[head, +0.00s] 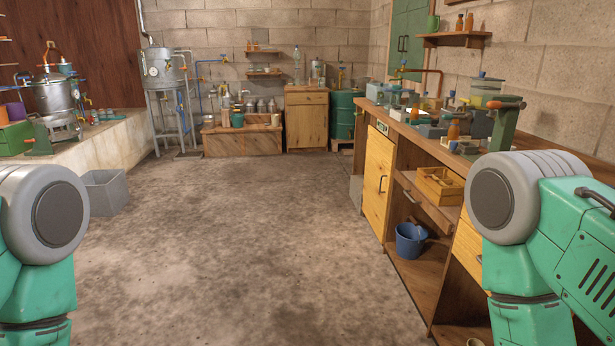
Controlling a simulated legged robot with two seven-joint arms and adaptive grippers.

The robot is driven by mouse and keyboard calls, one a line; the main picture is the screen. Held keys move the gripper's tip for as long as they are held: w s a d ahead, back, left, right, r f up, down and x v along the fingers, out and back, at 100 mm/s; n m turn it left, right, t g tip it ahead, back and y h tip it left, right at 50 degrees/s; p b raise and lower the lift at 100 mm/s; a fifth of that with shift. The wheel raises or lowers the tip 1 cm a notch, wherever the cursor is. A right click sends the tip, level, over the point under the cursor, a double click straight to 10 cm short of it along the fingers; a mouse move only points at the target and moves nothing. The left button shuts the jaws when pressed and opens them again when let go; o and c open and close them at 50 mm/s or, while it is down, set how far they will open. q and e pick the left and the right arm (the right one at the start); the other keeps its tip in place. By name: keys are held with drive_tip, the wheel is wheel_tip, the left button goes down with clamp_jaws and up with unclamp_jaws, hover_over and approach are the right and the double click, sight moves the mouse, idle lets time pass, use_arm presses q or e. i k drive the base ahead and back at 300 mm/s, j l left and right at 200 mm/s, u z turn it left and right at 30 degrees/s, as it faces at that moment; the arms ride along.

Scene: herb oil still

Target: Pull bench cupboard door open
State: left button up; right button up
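The long wooden bench (405,130) runs along the right wall. A yellow wooden cupboard door (375,170) with a dark bar handle (382,184) is at its far end and looks shut. A second yellow wooden front (466,245) is nearer on the same bench, partly hidden behind my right arm. Only thick green and grey parts of my two arms show, at the lower left and lower right edges. Neither gripper is in view, and nothing of mine visibly touches the far door.
An open shelf bay between the yellow fronts holds a blue bucket (410,240), below a wooden box (440,185). Glassware and tools crowd the bench top. A grey bin (105,192) stands at left. The concrete floor (250,240) in the middle is clear.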

sight(381, 152)
drive_tip(key=i, duration=1)
drive_tip(key=i+j+z, duration=0.1)
drive_tip(key=i, duration=0.95)
drive_tip(key=i+j+z, duration=0.1)
drive_tip(key=i+z, duration=0.3)
drive_tip(key=i+j+z, duration=0.2)
drive_tip(key=i+z, duration=0.2)
drive_tip(key=i+j+z, duration=0.65)
drive_tip(key=z, duration=0.15)
drive_tip(key=i+j+z, duration=0.2)
drive_tip(key=j+z, duration=0.2)
drive_tip(key=j, duration=0.2)
drive_tip(key=i+j+z, duration=0.15)
drive_tip(key=j+z, duration=0.2)
drive_tip(key=j, duration=0.2)
drive_tip(key=j+z, duration=0.4)
drive_tip(key=j, duration=0.2)
drive_tip(key=i, duration=0.05)
